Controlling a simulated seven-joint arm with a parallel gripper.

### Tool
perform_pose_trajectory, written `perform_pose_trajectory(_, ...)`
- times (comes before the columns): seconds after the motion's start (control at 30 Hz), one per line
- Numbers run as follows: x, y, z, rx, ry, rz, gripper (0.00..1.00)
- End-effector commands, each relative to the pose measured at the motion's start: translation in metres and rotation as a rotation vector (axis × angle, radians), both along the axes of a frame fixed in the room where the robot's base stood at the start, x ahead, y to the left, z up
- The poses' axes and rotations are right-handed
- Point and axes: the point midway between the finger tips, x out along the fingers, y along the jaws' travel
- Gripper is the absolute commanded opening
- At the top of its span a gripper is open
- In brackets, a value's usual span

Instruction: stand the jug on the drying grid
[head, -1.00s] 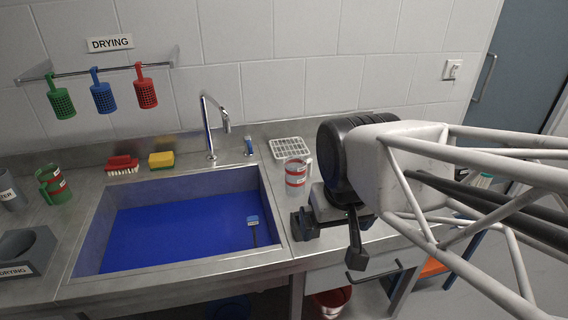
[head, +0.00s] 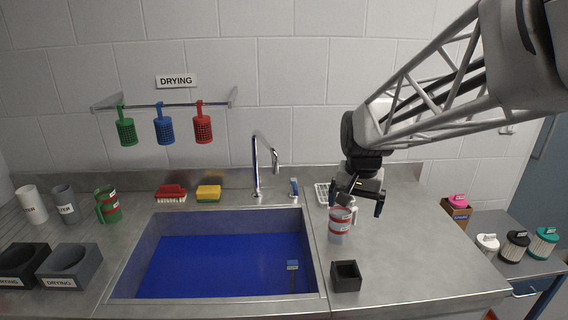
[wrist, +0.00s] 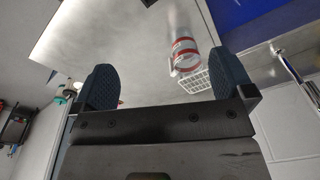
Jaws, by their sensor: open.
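A clear jug (head: 339,226) with red bands and a white handle stands upright on the steel counter, right of the sink. The white drying grid (head: 321,193) lies behind it, close to the wall, partly hidden by the jug and my gripper. My gripper (head: 358,204) is open and empty, above and just behind the jug's right side. In the wrist view my gripper (wrist: 166,80) shows its two fingers apart with nothing between them. The jug (wrist: 185,50) and the grid (wrist: 195,81) appear beyond the fingers, toward the right one.
A black open box (head: 346,277) stands in front of the jug. The sink (head: 135,265) and tap (head: 255,170) are to the left. The counter right of the jug is clear. Several lidded containers stand on a side table (head: 535,270).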

Motion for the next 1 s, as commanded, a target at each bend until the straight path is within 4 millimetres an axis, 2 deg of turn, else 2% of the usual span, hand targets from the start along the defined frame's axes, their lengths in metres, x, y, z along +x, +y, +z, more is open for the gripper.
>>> perform_pose_trajectory(0.03, 0.014, -0.002, -0.005, 0.002, 0.01, -0.019, 1.0)
perform_pose_trajectory(0.3, 0.08, -0.011, -0.029, 0.013, 0.045, -0.135, 1.0)
perform_pose_trajectory(0.6, 0.144, -0.022, -0.064, 0.021, 0.083, -0.253, 1.0)
perform_pose_trajectory(0.8, 0.166, -0.026, -0.078, 0.023, 0.094, -0.295, 1.0)
perform_pose_trajectory(1.0, 0.171, -0.026, -0.081, 0.024, 0.096, -0.306, 1.0)
